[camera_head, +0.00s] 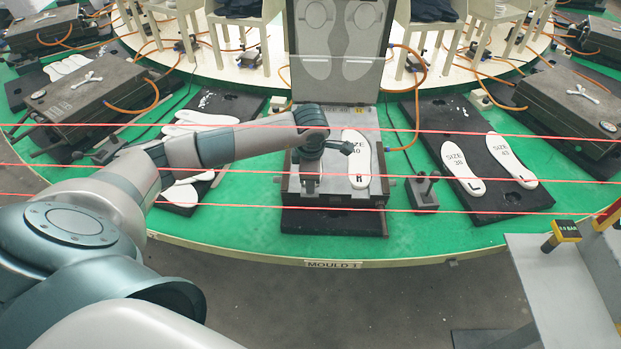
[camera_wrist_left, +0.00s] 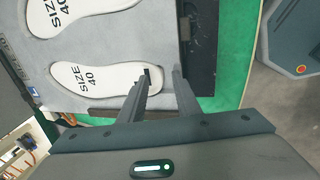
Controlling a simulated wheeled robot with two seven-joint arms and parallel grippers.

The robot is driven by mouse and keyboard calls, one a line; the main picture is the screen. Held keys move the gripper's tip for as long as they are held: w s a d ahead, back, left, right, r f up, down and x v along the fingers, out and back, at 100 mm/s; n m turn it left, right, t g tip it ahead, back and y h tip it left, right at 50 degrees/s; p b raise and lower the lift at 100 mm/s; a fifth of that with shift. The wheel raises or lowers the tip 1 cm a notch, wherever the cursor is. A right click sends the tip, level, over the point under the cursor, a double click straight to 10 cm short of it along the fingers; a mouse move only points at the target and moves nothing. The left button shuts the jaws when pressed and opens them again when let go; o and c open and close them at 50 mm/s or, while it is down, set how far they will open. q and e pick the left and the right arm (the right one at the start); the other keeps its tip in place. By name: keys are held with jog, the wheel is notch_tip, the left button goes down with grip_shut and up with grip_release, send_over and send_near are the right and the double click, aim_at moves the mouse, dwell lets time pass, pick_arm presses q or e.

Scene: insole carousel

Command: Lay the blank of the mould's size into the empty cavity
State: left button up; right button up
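The open mould (camera_head: 335,193) stands at the front centre. One white blank marked SIZE 40 (camera_head: 357,155) lies in its right cavity. A second blank marked SIZE 40 (camera_wrist_left: 85,78) lies on the mould's other side in the left wrist view, mostly hidden by my arm in the head view. My left gripper (camera_wrist_left: 162,75) is at this blank's heel end, with its fingers apart. One finger is over the dark slot at the heel, the other just beyond the heel edge. Whether they touch the blank is unclear. My right gripper is not in view.
A dark tray (camera_head: 475,190) on the right holds a SIZE 38 blank (camera_head: 461,168) and another blank (camera_head: 511,160). Several white blanks lie on the left tray. The raised mould lid (camera_head: 340,70) stands behind. Red lines cross in front of the green carousel.

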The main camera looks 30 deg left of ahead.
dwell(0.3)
